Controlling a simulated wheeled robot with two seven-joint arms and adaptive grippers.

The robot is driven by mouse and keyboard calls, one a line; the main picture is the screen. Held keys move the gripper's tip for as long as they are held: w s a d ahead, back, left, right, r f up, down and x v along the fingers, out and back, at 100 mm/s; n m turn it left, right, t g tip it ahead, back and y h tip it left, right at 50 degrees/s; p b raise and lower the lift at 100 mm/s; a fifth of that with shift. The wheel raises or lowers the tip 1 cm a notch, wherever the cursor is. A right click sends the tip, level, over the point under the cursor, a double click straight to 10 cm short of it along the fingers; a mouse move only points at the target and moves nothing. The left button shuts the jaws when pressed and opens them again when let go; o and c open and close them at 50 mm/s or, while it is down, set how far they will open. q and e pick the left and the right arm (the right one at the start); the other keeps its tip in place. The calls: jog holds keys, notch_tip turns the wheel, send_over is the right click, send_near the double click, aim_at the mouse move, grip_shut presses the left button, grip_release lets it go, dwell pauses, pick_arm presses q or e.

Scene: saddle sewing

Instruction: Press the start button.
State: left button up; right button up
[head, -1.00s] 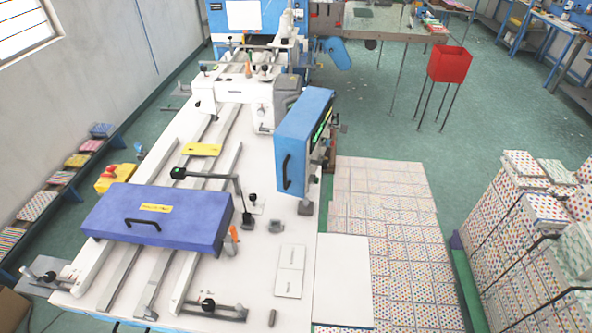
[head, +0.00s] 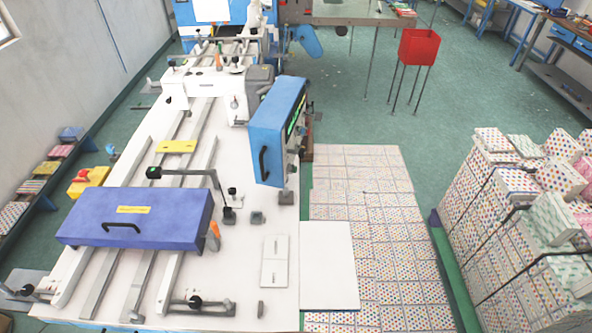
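The white sewing machine bed (head: 235,270) fills the left and middle of the head view. A blue control box (head: 268,130) stands on its right side, with a black handle and green lit parts (head: 293,122) on its right face, seen at a steep angle. A small black box with a green spot (head: 154,172) sits on a bent arm over the rails. A yellow box with a red button (head: 82,178) is at the bed's left. I cannot tell which is the start button. Neither of my grippers shows.
A blue-violet cover (head: 160,222) with a handle lies across the rails. Patterned stacks (head: 375,240) stand against the bed's right side, and taller stacks (head: 510,220) farther right. A green floor aisle (head: 350,125) leads back past a red bin (head: 418,47).

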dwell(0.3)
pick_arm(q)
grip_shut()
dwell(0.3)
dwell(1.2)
